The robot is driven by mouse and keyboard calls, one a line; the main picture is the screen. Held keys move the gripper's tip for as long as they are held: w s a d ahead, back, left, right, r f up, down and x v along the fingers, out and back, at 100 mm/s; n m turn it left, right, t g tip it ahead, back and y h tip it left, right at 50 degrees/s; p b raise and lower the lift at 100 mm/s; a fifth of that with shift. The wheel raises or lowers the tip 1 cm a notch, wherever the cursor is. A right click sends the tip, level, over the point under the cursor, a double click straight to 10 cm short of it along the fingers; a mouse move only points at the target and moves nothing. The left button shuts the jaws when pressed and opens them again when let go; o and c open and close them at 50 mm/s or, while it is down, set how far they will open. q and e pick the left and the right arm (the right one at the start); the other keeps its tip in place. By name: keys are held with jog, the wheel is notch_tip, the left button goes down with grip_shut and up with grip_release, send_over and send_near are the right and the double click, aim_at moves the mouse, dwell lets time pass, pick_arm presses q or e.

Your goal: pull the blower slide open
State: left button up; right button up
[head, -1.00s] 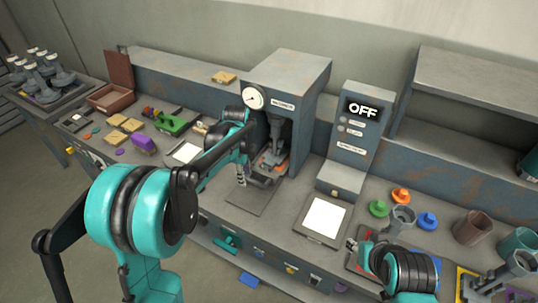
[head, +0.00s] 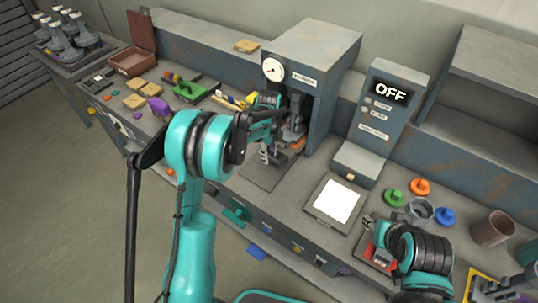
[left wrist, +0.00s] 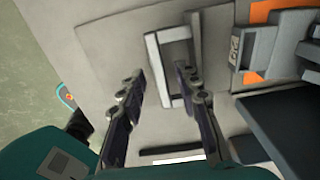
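The blower unit (head: 322,62) is a tall grey housing with a round dial, standing on the bench. My left gripper (head: 265,156) is low in front of its opening, above a dark plate on the bench. In the left wrist view my left gripper (left wrist: 161,78) is open, its two fingers apart. A pale rectangular handle (left wrist: 157,60), apparently the slide's, lies at the fingertips. The right finger overlaps it; the left finger is beside it. I cannot tell whether they touch. My right gripper (head: 369,224) is low at the right, its opening unclear.
A control box (head: 385,112) reading OFF stands right of the blower unit. A bright white panel (head: 337,202) lies in front of it. Several blocks and a green tool lie at the left.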

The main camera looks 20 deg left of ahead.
pick_arm(q)
grip_shut()
jog(key=s+a, duration=0.3)
jog(key=s, duration=0.6)
jog(key=s+a, duration=0.3)
jog(key=s, duration=0.6)
jog(key=shift+a, duration=0.25)
grip_release()
